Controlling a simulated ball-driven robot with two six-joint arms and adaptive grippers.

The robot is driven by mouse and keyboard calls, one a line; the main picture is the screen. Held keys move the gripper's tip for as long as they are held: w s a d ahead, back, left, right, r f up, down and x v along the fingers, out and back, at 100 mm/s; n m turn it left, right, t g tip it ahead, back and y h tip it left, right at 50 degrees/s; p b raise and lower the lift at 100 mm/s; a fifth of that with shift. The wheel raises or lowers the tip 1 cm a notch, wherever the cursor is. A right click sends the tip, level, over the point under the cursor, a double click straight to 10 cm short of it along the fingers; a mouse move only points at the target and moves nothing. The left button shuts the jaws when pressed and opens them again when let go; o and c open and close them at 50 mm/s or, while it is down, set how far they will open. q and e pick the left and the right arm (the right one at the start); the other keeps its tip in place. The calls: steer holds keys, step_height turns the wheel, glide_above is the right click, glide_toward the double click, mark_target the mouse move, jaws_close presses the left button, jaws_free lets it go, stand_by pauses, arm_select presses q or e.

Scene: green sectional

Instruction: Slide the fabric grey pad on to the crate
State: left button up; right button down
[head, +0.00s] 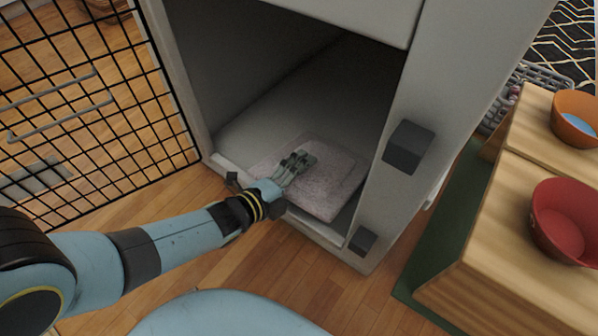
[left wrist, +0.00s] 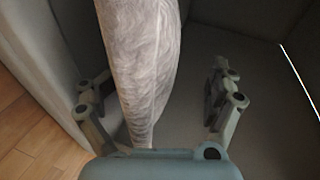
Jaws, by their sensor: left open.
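The crate (head: 445,100) is a grey box with its front open towards me. The fabric grey pad (head: 325,195) lies on the crate floor just inside the front sill. My left gripper (head: 298,160) reaches in through the opening and is over the pad, partly hiding it. In the left wrist view the mottled grey pad (left wrist: 147,60) runs between the two spread fingers of the left gripper (left wrist: 158,100), nearer the left finger. A gap shows between the pad and the right finger. The right gripper is not in view.
The crate's black wire door (head: 90,100) stands open on the left. Dark blocks (head: 408,147) stick out from the right front post. A wooden table (head: 490,240) with a red bowl (head: 566,222) and an orange bowl (head: 577,120) stands at the right. Bare wooden floor lies in front.

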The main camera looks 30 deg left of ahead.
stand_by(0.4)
arm_select(q)
steer(key=v, duration=1.2)
steer(key=shift+s, duration=0.1)
